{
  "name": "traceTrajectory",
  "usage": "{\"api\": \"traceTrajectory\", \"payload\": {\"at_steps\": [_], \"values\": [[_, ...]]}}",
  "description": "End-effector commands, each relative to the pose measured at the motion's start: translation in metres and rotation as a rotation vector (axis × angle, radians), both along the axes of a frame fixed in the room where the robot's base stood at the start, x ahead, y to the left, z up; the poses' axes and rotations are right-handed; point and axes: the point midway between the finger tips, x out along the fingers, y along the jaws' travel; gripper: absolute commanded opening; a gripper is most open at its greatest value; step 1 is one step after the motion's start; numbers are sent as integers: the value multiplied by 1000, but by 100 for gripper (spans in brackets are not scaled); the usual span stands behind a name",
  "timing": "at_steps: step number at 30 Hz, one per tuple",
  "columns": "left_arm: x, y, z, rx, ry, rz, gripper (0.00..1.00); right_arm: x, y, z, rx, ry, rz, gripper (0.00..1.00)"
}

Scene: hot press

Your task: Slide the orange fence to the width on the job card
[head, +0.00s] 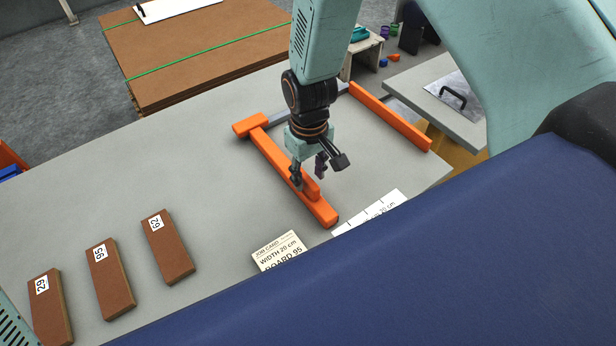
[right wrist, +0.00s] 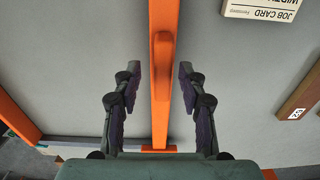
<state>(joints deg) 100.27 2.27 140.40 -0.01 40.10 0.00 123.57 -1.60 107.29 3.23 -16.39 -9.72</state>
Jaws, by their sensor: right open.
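The orange fence (head: 272,157) is a long bar with a raised grip and a crosspiece at its far end, lying on the grey table. In the right wrist view the fence (right wrist: 162,20) runs between my fingers. My right gripper (head: 308,172) is open over the raised grip (right wrist: 162,75), one finger on each side, with gaps visible in the wrist view (right wrist: 160,80). The job card (head: 279,250) reads "WIDTH 20 cm" and "BOARD 95". A white scale strip (head: 372,211) lies right of the fence's near end, partly hidden by my blue body. My left gripper is out of view.
A second orange bar (head: 395,118) lies to the right, with clear table between. Three brown boards with number labels lie at left, including a middle board (head: 110,280). A brown stack (head: 190,55) stands behind. A grey plate with a black handle (head: 452,97) is at right.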

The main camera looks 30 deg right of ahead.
Motion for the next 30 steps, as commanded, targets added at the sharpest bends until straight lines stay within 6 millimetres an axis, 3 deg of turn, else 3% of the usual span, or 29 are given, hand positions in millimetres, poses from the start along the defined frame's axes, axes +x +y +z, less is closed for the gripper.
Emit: {"api": "traceTrajectory", "payload": {"at_steps": [6, 15, 30], "values": [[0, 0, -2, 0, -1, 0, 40, 2, 0, -19, 0, -1, 0, 42], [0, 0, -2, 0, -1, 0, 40, 4, 0, -21, 0, -2, 0, 42], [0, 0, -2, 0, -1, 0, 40, 4, 0, -21, 0, -1, 0, 0]]}}
